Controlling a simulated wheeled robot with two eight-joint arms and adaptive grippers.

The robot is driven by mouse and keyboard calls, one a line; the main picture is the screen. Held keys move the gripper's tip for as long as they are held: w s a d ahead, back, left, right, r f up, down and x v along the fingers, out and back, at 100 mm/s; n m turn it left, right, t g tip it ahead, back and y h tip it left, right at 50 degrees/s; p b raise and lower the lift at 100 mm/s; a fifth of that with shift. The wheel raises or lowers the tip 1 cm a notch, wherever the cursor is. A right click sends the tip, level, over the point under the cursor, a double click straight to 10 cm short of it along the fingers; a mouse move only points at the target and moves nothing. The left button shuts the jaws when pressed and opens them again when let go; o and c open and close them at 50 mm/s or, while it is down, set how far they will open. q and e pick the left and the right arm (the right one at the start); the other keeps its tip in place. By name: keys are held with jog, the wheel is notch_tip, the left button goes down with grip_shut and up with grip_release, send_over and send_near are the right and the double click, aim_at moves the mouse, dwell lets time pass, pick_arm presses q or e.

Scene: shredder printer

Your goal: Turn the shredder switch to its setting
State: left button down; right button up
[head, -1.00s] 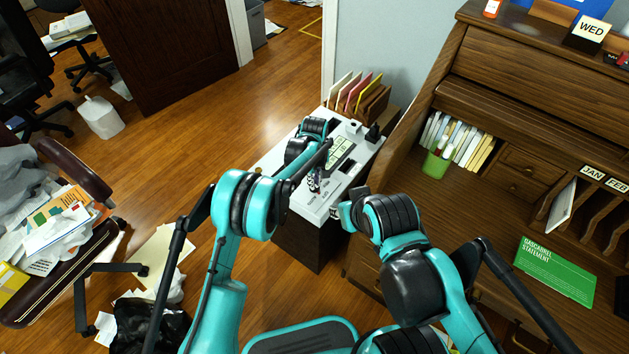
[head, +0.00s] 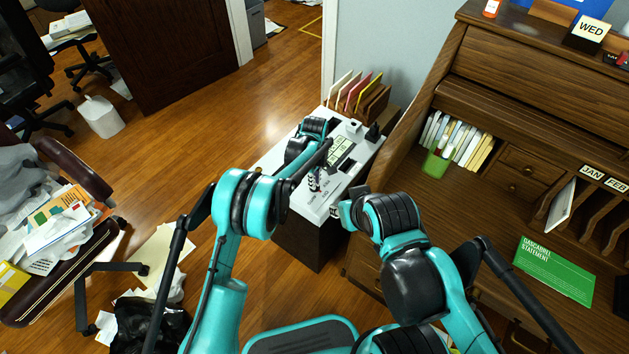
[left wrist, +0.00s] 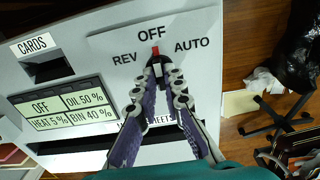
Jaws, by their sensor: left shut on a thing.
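The shredder (head: 300,200) is a white-topped machine with a dark body beside the wooden desk. In the left wrist view its panel (left wrist: 105,45) carries the labels REV, OFF and AUTO around a black switch knob (left wrist: 157,66) with a red tip. The red tip points to OFF. My left gripper (left wrist: 158,84) is shut on the knob, a finger on each side; the fingers hide part of it. In the head view my left gripper (head: 315,180) is over the shredder top, partly hidden by its arm. My right gripper (head: 342,212) is by the shredder's right front edge, its fingers unclear.
A small display (left wrist: 65,108) reads OFF, OIL 50 %, HEAT 5 % and BIN 40 %. A CARDS slot (left wrist: 47,67) is above it. A folder rack (head: 360,98) stands behind the shredder. The desk (head: 400,215) closes off the right; open floor (head: 225,130) lies left.

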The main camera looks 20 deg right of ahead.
pick_arm(q)
jog(key=c, duration=1.6)
grip_release()
jog(key=shift+r, duration=0.1)
notch_tip(320, 180, up, 12)
jog(key=shift+f, duration=0.1)
